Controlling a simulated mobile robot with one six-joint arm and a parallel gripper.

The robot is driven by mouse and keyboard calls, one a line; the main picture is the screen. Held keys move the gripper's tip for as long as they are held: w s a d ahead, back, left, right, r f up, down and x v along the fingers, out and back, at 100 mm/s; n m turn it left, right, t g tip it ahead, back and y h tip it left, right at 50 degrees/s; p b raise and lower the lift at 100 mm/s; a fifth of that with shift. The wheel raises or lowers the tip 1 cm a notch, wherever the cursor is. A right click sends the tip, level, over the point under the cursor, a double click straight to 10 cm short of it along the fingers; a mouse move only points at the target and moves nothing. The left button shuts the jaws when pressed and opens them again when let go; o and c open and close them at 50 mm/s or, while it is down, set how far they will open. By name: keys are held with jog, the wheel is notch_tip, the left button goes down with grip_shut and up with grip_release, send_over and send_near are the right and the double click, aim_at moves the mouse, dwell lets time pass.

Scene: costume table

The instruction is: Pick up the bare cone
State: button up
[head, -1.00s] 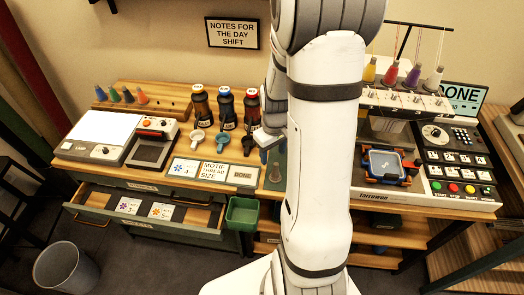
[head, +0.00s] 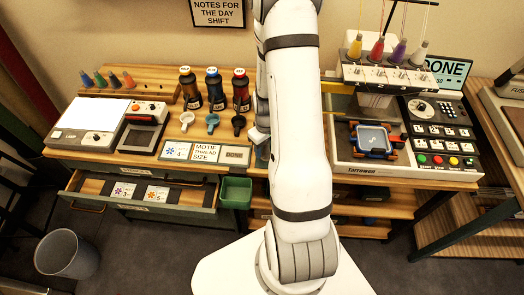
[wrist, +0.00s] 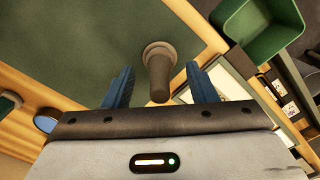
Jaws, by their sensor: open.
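The bare cone (wrist: 158,72) is a plain grey-brown spool shape with a wider flanged end. In the wrist view it shows on a dark green surface (wrist: 90,35). My gripper (wrist: 161,76) is open, with one blue finger on each side of the cone and a visible gap on both sides. Whether the cone sits fully between the fingers in depth is hard to tell. In the head view my arm hides the cone, and only a bit of my gripper (head: 262,152) shows at the arm's left edge.
A green bin (head: 236,192) hangs at the table front, close to the gripper in the wrist view. Left are three bottles, scoops, sign cards (head: 206,152) and small coloured cones. Right is the embroidery machine (head: 345,172) with threaded cones. A wastebin (head: 66,254) stands on the floor.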

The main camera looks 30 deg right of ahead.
jog(key=c, duration=1.1)
